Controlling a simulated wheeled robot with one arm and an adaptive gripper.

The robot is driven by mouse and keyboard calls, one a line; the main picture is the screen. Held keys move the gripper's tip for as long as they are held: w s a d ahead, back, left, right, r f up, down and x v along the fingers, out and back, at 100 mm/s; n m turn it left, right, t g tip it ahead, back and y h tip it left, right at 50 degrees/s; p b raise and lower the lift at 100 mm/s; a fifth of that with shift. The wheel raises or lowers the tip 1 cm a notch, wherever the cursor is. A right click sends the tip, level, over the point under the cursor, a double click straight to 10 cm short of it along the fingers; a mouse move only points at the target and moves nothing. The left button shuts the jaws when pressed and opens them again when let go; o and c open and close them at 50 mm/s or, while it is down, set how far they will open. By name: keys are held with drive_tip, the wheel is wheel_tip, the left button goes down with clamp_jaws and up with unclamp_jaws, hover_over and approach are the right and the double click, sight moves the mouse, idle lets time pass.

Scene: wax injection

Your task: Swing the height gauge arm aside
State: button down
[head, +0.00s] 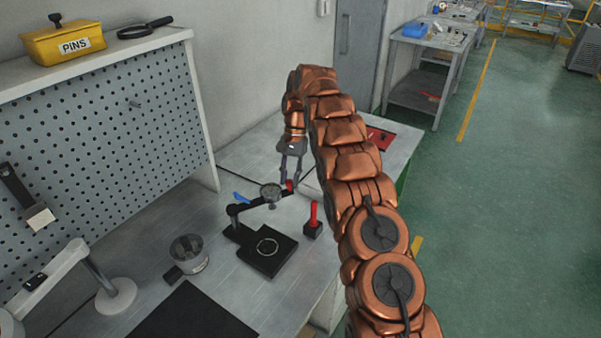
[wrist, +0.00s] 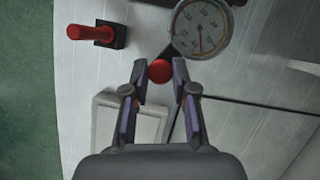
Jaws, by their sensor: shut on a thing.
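The height gauge stands on the bench with a black base (head: 284,262) and a black arm (head: 247,206) reaching right. Its round dial (head: 270,191) is on the arm and shows large in the wrist view (wrist: 203,28). A red knob (head: 290,186) is at the arm's outer end, beside the dial; it also shows in the wrist view (wrist: 160,71). My gripper (head: 290,178) reaches down from the far side and is shut on the red knob, which lies between the fingertips in the wrist view (wrist: 160,77). A thin ring (head: 267,239) lies on the base, left of the knob.
A red-handled tool on a black block (head: 313,222) stands close right of the base. A clear cup (head: 189,252), dark mat (head: 190,318) and lamp stand (head: 116,296) are nearer left. A pegboard (head: 95,135) rises behind. A red item (head: 379,137) lies on the far bench.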

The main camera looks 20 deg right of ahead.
drive_tip(key=shift+w+a+f, duration=0.1)
drive_tip(key=shift+w+f, duration=0.05)
drive_tip(key=shift+w, duration=0.05)
idle(0.3)
drive_tip(key=c, duration=1)
unclamp_jaws()
drive_tip(key=shift+p, duration=0.3)
drive_tip(key=shift+o, duration=0.2)
drive_tip(key=shift+s+b, duration=0.15)
drive_tip(key=shift+b, duration=0.3)
